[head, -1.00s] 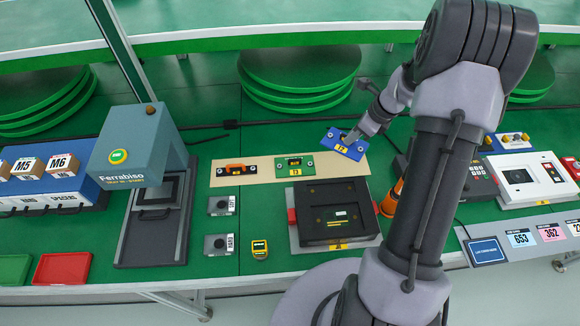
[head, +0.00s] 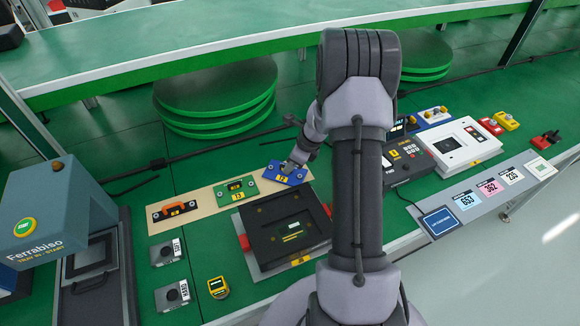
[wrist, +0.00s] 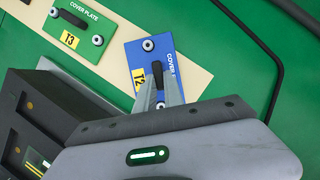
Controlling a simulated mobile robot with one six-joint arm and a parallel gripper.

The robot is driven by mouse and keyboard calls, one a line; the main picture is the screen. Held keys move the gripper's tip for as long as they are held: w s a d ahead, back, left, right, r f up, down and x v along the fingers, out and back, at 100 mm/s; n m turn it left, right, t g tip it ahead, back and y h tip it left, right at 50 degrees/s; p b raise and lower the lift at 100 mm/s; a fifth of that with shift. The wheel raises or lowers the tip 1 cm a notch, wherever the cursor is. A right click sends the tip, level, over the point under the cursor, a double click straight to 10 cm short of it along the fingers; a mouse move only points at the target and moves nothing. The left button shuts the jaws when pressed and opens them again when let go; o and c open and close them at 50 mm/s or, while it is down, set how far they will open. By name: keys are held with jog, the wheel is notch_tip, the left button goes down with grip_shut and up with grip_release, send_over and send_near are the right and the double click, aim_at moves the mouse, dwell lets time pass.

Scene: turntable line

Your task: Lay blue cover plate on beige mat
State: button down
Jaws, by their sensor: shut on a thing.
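The blue cover plate (head: 284,175), with a yellow T2 label, is at the right end of the beige mat (head: 207,198). In the wrist view the blue plate (wrist: 139,66) overlaps the mat (wrist: 112,52), with beige showing on both sides of it. I cannot tell whether it touches the mat or hovers just above. My gripper (head: 291,165) is over the plate; in the wrist view its fingers (wrist: 159,88) are shut on the plate's dark central handle. The fingers and gripper body hide the plate's near part.
A black fixture (head: 282,229) stands in front. A black keypad device (head: 408,160) is to the right, beyond my arm.

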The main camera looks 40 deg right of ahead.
jog(key=c, duration=1.5)
grip_release()
jog(key=shift+f, duration=0.15)
jog(key=shift+o, duration=0.2)
jog(key=p+v, duration=0.5)
jog(key=v, duration=0.7)
jog(key=a+r+n, duration=0.7)
jog(key=a+r, duration=0.3)
jog(key=r, duration=0.1)
jog(key=s+a+r+n, duration=0.3)
jog(key=a+r+n, duration=0.25)
jog(key=a, duration=0.25)
jog(key=s+a+r+n+t, duration=0.1)
jog(key=s+a+r+n, duration=0.2)
jog(key=s+a+n, duration=0.3)
jog(key=s+a+r+n+t, duration=0.1)
jog(key=s+a+r+n, duration=0.2)
jog(key=s+a+n, duration=0.4)
jog(key=shift+s+r, duration=0.25)
jog(key=shift+s, duration=0.9)
